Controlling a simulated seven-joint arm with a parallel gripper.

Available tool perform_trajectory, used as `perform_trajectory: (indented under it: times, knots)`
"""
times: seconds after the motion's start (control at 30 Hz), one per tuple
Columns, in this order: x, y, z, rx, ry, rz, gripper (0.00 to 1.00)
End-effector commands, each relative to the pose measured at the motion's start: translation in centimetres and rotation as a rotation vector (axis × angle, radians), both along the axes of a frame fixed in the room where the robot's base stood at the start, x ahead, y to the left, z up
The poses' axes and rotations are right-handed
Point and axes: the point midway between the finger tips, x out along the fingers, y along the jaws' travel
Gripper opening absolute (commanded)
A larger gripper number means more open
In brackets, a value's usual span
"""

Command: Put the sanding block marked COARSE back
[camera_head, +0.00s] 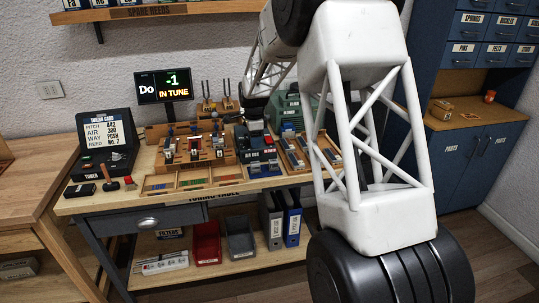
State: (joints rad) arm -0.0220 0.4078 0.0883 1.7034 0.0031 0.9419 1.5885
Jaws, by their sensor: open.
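No label reading COARSE can be made out, so I cannot tell which piece is the COARSE sanding block. A wooden tray (296,167) with slots holding small dark blocks lies at the right of the tuning table (170,203). Dark labelled boxes (264,170) stand just left of it, their lettering too small to read surely. My gripper (251,113) hangs over the back middle of the table, above and behind these boxes. It is open, but its fingers are small and hard to make out. I see nothing held in it. My large white arm link hides the table's right end.
A wooden rack (190,152) with upright parts stands mid-table. Shallow trays of coloured strips (197,183) line the front edge. A tuning card case (103,140), a tuner screen (164,85) and a green case (294,108) stand around. Bins and binders fill the shelf below.

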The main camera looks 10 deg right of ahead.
Motion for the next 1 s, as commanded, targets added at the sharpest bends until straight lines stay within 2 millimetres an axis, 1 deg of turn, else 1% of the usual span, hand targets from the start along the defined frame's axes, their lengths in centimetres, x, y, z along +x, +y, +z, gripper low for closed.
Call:
perform_trajectory:
  times: [0.17,0.27,0.37,0.57,0.7,1.0]
  knots:
    - [-1.0,-0.1,1.0,0.0,-0.006,0.027,0.53]
    - [-2.2,-0.2,2.2,-0.001,-0.012,0.063,0.53]
    - [-3.9,-0.3,3.6,-0.002,-0.02,0.111,0.53]
    - [-8.3,-0.6,7.0,-0.006,-0.04,0.237,0.53]
    - [-11.7,-0.8,9.0,-0.01,-0.052,0.33,0.53]
    - [-19.1,-1.2,12.8,-0.025,-0.081,0.528,0.53]
